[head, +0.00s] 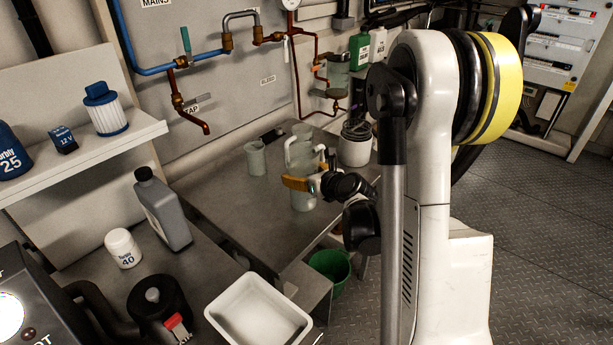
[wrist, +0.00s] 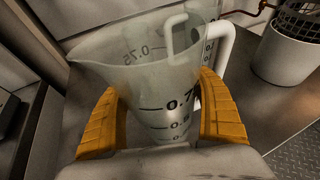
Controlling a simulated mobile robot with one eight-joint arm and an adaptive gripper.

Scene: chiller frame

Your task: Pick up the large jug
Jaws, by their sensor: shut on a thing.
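The large jug (wrist: 150,85) is clear, with a pouring lip and dark volume marks, and fills the middle of the wrist view. My gripper (wrist: 158,98) has its orange fingers on either side of the jug's body, shut on it. In the head view the jug (head: 303,201) is upright over the metal bench, partly hidden by my gripper (head: 307,175). I cannot tell whether its base touches the bench. A white handle shows at the jug's right in the wrist view, and I cannot tell which vessel it belongs to.
A smaller clear beaker (head: 256,159) stands left on the bench (head: 235,200). A white pot (head: 356,146) stands close at the right. Pipes and valves (head: 190,115) run along the back wall. A green bucket (head: 330,270) and white tray (head: 258,312) are nearer.

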